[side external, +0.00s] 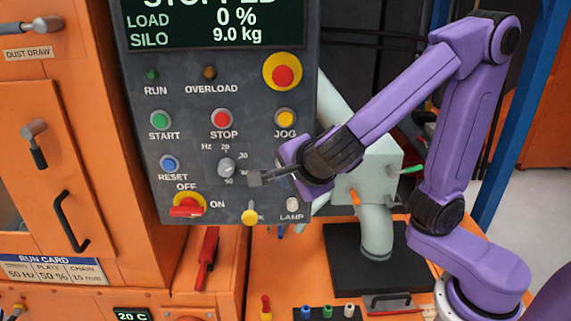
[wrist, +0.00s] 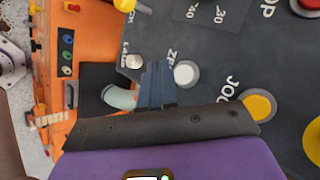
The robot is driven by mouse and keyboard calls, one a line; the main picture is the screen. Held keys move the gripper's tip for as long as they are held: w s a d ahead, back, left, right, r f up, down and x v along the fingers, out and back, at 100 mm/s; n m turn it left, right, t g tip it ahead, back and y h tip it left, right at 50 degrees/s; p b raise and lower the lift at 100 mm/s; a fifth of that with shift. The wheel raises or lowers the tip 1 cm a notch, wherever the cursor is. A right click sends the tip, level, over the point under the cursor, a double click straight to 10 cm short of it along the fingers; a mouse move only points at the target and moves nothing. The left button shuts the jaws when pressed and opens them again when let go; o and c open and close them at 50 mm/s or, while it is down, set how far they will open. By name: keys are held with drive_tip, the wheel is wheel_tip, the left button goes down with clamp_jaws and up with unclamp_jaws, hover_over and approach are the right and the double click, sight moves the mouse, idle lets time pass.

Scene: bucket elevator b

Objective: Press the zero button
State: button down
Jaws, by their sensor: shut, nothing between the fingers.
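The grey control panel (side external: 243,110) faces the side view. In the wrist view, a white round button (wrist: 187,73) sits beside a partly hidden label that appears to begin with Z; I take it as the zero button. My gripper hides it in the side view. My gripper (side external: 257,178) is shut and empty, its fingertips in front of the panel just right of the Hz knob (side external: 226,168). In the wrist view the shut fingers (wrist: 155,75) lie just left of the white button. I cannot tell whether they touch the panel.
The yellow JOG button (side external: 285,118), red STOP button (side external: 222,119) and LAMP button (side external: 292,203) surround this area. A yellow-tipped lever (side external: 249,217) sticks out below. The display (side external: 211,22) reads LOAD 0 % and SILO 9.0 kg. A pale machine body (side external: 368,168) stands behind my arm.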

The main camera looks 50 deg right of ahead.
drive_tip(key=shift+w+d, duration=0.75)
drive_tip(key=shift+w, duration=0.05)
idle(1.6)
drive_tip(key=shift+w+d, duration=0.3)
drive_tip(key=shift+w+d, duration=0.25)
drive_tip(key=shift+d, duration=0.05)
idle(0.8)
idle(0.4)
drive_tip(key=shift+s+a, duration=0.6)
drive_tip(key=shift+a, duration=0.1)
drive_tip(key=shift+s+a, duration=1.7)
drive_tip(key=shift+s, duration=0.05)
